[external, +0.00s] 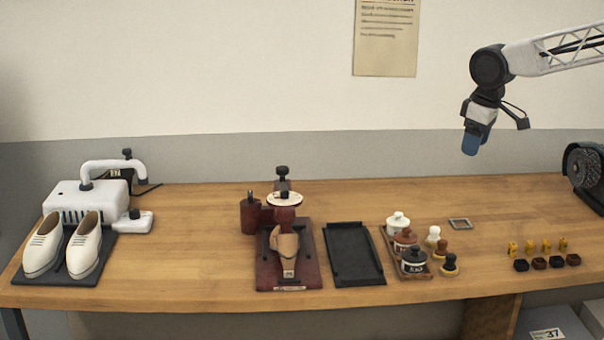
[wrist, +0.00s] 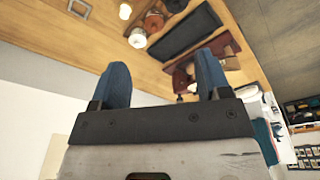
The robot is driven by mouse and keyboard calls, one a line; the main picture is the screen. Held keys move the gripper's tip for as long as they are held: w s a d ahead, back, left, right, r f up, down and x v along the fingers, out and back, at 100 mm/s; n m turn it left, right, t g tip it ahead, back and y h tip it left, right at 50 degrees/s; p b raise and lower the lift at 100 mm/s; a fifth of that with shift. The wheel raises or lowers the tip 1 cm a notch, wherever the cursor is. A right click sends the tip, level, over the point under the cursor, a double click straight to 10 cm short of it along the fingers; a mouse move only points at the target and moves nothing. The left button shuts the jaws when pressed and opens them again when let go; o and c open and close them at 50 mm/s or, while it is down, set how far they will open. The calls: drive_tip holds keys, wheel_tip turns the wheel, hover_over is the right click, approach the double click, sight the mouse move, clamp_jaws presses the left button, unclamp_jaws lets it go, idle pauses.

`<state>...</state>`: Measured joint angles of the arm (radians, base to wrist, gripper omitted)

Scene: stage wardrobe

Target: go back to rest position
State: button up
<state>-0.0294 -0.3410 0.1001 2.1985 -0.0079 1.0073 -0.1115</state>
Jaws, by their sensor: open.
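My gripper (external: 472,143) hangs in the air above the right part of the workbench (external: 340,200), pointing down, well clear of everything on it. In the wrist view my gripper (wrist: 162,85) shows two blue fingers spread apart with nothing between them. The arm reaches in from the upper right in the external view.
White shoes (external: 84,245) sit by a white machine (external: 88,200) at left. A red shoe stand (external: 312,265), an empty black tray (external: 354,255), several jars (external: 398,222) and brushes are in the middle. Small yellow and dark pieces and a grinding wheel (external: 585,170) are at right.

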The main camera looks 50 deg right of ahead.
drive_tip(key=s+d+f+m, duration=0.1)
drive_tip(key=s+f, duration=0.3)
drive_tip(key=s, duration=0.5)
drive_tip(key=s+f, duration=0.4)
drive_tip(key=s, duration=0.5)
drive_tip(key=shift+s+d+m+t, duration=0.3)
drive_tip(key=shift+d+m, duration=0.05)
drive_tip(key=shift+m, duration=0.05)
